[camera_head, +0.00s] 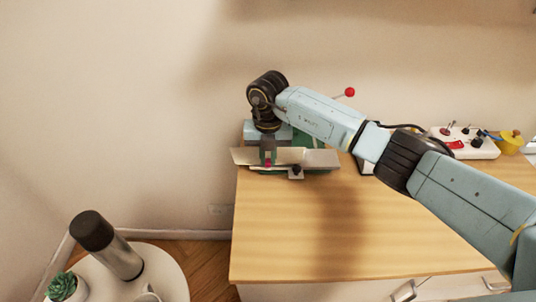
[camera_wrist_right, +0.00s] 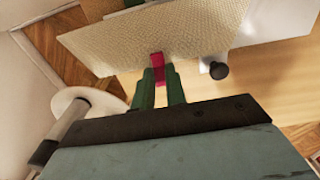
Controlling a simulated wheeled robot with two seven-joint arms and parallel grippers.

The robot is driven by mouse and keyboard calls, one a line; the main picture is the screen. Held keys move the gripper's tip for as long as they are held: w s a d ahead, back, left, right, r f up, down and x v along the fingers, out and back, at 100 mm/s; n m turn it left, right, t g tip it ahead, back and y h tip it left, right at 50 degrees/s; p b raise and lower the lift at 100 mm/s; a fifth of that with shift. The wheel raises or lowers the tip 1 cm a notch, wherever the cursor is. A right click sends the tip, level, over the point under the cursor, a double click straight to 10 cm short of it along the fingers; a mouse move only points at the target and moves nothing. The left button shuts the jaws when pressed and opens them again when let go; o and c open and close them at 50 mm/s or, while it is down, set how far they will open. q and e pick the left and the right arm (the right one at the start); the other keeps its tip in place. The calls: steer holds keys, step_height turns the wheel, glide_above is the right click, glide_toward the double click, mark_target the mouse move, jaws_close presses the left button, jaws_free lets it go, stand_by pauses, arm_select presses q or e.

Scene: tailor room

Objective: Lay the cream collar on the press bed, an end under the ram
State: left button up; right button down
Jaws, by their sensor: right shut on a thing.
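The cream collar (camera_head: 244,156) is a flat, textured strip at the table's far left corner. Its left part juts past the table edge. In the right wrist view the collar (camera_wrist_right: 120,45) spans the top, with a pink-red tab (camera_wrist_right: 158,68) at its near edge. My right gripper (camera_head: 267,160) points down there, its green fingers (camera_wrist_right: 160,88) shut on that tab. The collar's right end meets the smooth pale press bed (camera_head: 322,158); I cannot tell whether it rests on it. The green press (camera_head: 303,138) is partly behind my arm. The ram is not clearly visible. My left gripper is out of view.
The press lever's red ball (camera_head: 350,92) rises behind my right arm. A dark knob (camera_head: 297,172) sits at the bed's front. The wooden table (camera_head: 290,225) is clear in front.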

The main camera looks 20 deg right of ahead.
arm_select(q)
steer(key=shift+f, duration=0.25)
arm_select(e)
steer(key=shift+f, duration=0.4)
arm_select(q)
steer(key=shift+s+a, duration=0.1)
arm_select(e)
steer(key=c, duration=1.3)
jaws_free()
steer(key=shift+c, duration=0.2)
